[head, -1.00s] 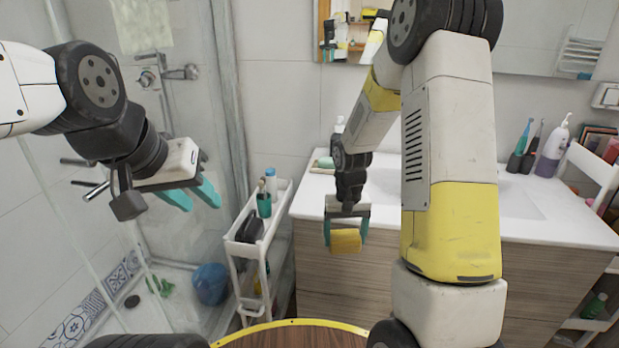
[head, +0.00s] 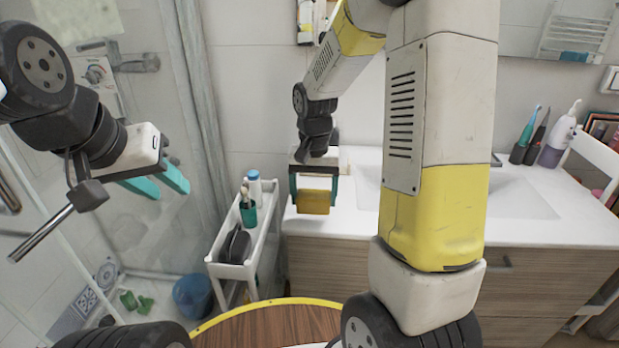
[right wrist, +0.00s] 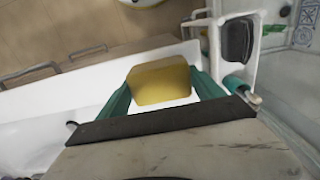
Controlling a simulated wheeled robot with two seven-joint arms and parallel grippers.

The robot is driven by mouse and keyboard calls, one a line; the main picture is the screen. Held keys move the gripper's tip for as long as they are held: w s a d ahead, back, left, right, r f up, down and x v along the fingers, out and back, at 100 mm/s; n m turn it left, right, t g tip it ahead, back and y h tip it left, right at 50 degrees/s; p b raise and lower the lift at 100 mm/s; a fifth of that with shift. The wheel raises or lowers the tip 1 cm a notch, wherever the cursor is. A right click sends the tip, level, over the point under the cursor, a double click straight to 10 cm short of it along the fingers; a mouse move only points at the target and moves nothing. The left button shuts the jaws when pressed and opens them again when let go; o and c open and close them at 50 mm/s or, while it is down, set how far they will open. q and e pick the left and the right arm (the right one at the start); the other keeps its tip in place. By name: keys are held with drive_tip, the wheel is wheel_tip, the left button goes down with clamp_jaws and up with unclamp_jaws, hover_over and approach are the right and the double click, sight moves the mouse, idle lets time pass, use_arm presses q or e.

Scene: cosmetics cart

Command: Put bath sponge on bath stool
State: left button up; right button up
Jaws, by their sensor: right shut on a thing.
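The bath sponge is a yellow block (head: 313,202) between the teal fingers of my right gripper (head: 313,190), in front of the washbasin counter's left part. In the right wrist view the sponge (right wrist: 160,82) sits between both fingers of the right gripper (right wrist: 162,92), which is shut on it. My left gripper (head: 158,183) is at the left in front of the shower area, with its two teal fingers apart and nothing between them. I cannot surely make out the bath stool in these views.
A white slim cart (head: 232,270) with bottles and a dark item stands left of the counter (head: 420,240). A blue bucket (head: 192,297) is on the shower floor. Toothbrushes and a pump bottle (head: 557,143) stand at the counter's right.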

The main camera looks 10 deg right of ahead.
sight(320, 189)
drive_tip(key=w+d, duration=0.1)
drive_tip(key=w, duration=0.1)
drive_tip(key=w+d, duration=0.1)
drive_tip(key=w, duration=0.2)
drive_tip(key=w+d, duration=0.1)
drive_tip(key=w, duration=0.1)
drive_tip(key=shift+w+d+f, duration=0.15)
drive_tip(key=shift+w+f, duration=0.05)
drive_tip(key=shift+f, duration=0.2)
drive_tip(key=shift+w+d+f, duration=0.1)
drive_tip(key=shift+w+f, duration=0.1)
drive_tip(key=shift+f, duration=1.55)
drive_tip(key=shift+f, duration=0.2)
drive_tip(key=o, duration=1.3)
drive_tip(key=shift+o, duration=0.2)
drive_tip(key=shift+r, duration=0.1)
